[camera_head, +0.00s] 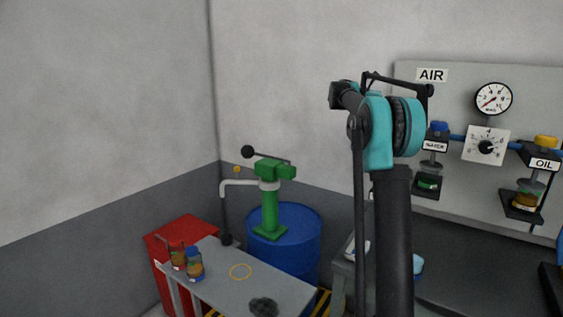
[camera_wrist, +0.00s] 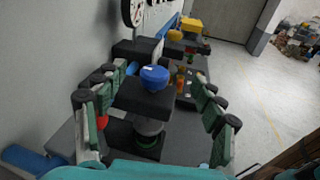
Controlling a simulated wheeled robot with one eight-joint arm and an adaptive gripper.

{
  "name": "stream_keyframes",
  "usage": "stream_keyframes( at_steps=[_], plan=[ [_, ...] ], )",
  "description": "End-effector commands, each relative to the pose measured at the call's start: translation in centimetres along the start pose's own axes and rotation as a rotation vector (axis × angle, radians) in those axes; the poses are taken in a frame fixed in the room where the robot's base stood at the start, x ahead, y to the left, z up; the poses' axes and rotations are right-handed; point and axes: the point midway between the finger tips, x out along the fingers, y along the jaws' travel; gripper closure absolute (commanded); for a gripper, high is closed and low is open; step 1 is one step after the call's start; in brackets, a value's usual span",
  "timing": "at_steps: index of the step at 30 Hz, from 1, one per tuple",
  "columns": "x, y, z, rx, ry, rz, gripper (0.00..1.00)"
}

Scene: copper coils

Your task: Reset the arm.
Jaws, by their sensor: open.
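My arm (camera_head: 388,140) stands raised at the right of centre in the head view, with its teal and black joint in front of the wall panel; my gripper cannot be made out there. In the wrist view my gripper (camera_wrist: 157,90) is open, with one green and black finger at each side. The blue-capped water unit (camera_wrist: 154,78) appears between the fingers, with its black bracket and clear bowl. I cannot tell how near the fingers are to it, and I see no clear grip. The water unit (camera_head: 433,165) also shows just right of my arm in the head view.
The panel (camera_head: 548,85) also bears a gauge (camera_head: 493,98), a dial (camera_head: 486,146) and the oil unit (camera_head: 528,195). At lower left are a grey table (camera_head: 215,262) with two jars, a red cabinet (camera_head: 180,235), a blue drum (camera_head: 300,235) and a green pump (camera_head: 270,200).

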Motion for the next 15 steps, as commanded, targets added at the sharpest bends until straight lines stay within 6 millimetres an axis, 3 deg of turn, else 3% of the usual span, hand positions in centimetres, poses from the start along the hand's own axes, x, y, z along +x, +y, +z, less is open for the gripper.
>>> stream_keyframes(
  at_steps=[8, 11, 15],
  plan=[
    [1.2, -2.9, -5.3, 0.109, 0.170, 0.051, 0.31],
    [1.7, -4.8, -8.5, 0.176, 0.272, 0.067, 0.31],
    [2.2, -9.4, -15.0, 0.315, 0.479, 0.068, 0.31]
  ],
)
